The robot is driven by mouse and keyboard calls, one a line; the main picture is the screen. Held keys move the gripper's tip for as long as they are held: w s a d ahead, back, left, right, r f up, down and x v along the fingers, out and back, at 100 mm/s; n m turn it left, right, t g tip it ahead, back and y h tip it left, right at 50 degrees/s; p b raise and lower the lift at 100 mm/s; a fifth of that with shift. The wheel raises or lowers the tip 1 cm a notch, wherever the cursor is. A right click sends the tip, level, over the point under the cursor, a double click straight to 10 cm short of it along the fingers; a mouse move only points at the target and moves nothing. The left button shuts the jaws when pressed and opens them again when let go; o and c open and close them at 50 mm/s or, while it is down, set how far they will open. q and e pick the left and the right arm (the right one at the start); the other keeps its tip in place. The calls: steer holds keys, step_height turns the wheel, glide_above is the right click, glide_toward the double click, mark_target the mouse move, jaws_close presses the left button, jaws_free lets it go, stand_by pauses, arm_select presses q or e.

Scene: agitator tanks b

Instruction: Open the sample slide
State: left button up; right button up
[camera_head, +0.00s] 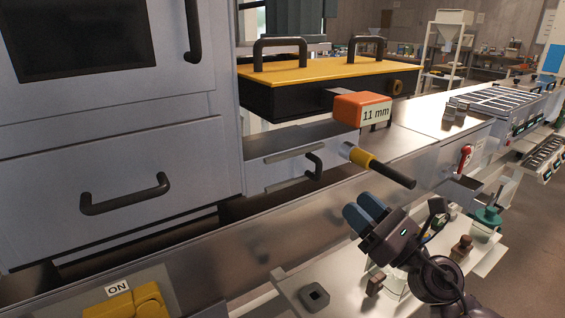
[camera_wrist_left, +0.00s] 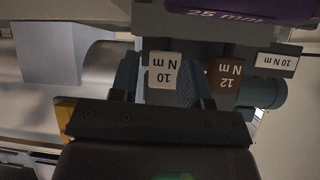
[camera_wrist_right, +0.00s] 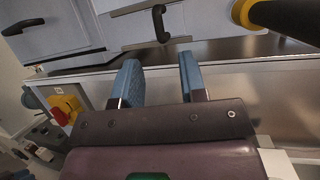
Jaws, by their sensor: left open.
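A small grey drawer front (camera_head: 284,172) with a dark bow handle (camera_head: 314,165) sits under the orange "11 mm" block; it looks like the sample slide, though no label names it. It looks closed. A dark bow handle (camera_wrist_right: 160,23) on a grey front also shows in the right wrist view. My right gripper (camera_head: 366,209) is in front of and below that drawer, apart from it. Its blue fingers (camera_wrist_right: 158,82) are spread with nothing between them. My left gripper (camera_wrist_left: 160,82) is open, facing labelled blocks; the head view does not show it.
A yellow-and-black lever (camera_head: 378,167) sticks out between the drawer and my right gripper. The orange block (camera_head: 362,110) overhangs above. A larger drawer (camera_head: 120,185) is at the left.

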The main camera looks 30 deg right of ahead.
mark_target(321, 171)
arm_select(q)
steer(key=shift+r, duration=0.1)
steer(key=shift+a+r, duration=0.1)
steer(key=shift+r, duration=0.1)
arm_select(e)
steer(key=shift+n, duration=0.3)
steer(key=p+x, duration=0.5)
steer(key=x, duration=0.6)
arm_select(q)
steer(key=r, duration=0.5)
steer(key=shift+w+r, duration=0.1)
steer(key=shift+w, duration=0.2)
arm_select(e)
steer(key=shift+a, duration=0.1)
arm_select(q)
steer(key=shift+w, duration=0.1)
arm_select(e)
jaws_close()
arm_select(q)
steer(key=shift+r, duration=0.1)
